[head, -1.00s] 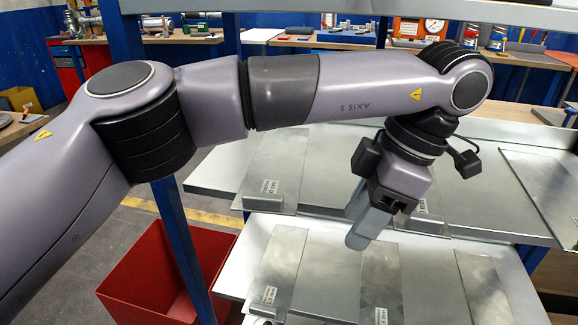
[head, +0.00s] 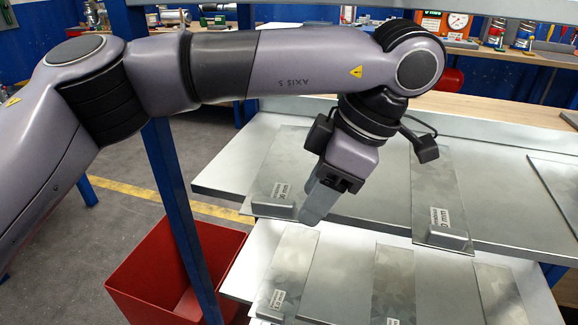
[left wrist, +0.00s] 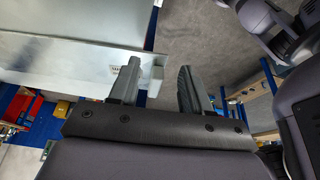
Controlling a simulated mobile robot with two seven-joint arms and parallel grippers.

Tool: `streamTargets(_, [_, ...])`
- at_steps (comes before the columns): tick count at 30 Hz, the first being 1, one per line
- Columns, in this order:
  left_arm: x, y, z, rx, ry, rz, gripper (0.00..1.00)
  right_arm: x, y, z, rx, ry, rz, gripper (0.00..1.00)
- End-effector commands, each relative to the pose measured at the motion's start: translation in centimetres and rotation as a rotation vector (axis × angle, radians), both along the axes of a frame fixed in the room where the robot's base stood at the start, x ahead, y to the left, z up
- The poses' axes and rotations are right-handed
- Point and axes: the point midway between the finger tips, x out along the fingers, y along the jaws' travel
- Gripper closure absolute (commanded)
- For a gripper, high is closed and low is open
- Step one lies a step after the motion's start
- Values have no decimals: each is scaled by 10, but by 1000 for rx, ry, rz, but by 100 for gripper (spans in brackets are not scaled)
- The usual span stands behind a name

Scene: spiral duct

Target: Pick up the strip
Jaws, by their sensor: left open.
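Flat grey metal strips lie on two shelves in the head view. On the upper shelf (head: 380,217) are a left strip (head: 284,150), a middle strip (head: 437,180) and a right one at the edge. The left and middle strips each have a white label and a small raised block at the front end. My left gripper (head: 318,203) points down, just right of the left strip's block (head: 275,208). In the left wrist view my left gripper (left wrist: 158,80) is open, and a labelled block (left wrist: 153,78) shows between or beyond its fingers; contact cannot be told. My right gripper is out of view.
More strips (head: 290,260) lie on the lower shelf, below my gripper. A blue post (head: 178,215) stands left of the shelves, with a red bin (head: 150,285) beside it. Workbenches with tools stand behind.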

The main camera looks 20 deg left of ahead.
Motion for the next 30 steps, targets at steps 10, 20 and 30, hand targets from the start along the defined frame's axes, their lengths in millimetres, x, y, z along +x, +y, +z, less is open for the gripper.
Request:
streamTargets(10, [-3, 41, 0, -1, 0, 2, 52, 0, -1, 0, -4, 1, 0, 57])
streamTargets(20, [-4, 54, -12, 0, 0, 0, 52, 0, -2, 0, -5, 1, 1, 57])
streamTargets(30, [-4, 54, -11, 0, 0, 0, 100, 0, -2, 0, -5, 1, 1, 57])
